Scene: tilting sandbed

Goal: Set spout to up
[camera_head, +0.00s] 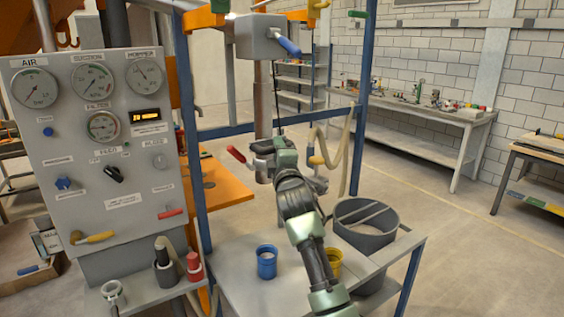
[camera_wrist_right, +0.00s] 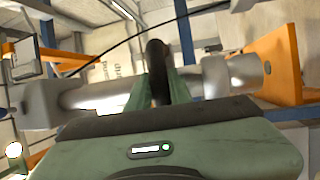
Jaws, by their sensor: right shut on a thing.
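A grey vertical pipe (camera_head: 262,95) hangs below a grey box (camera_head: 260,36) with a blue lever (camera_head: 287,43). My right gripper (camera_head: 268,157) is at the lower end of this pipe, beside a red-tipped handle (camera_head: 236,154). In the right wrist view its green fingers are closed around a dark rounded piece (camera_wrist_right: 157,65), which stands in front of the metal pipe (camera_wrist_right: 100,94). My fingers partly cover the pipe's lower end, so which way the spout points cannot be told clearly. My left gripper is out of view.
A gauge panel (camera_head: 100,150) stands at the left. Below my right arm a table (camera_head: 226,276) holds a blue cup (camera_head: 267,262) and a yellow cup (camera_head: 334,264). A grey bucket (camera_head: 364,238) is to the right. A blue post (camera_head: 362,100) and a hose (camera_head: 341,150) are close behind.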

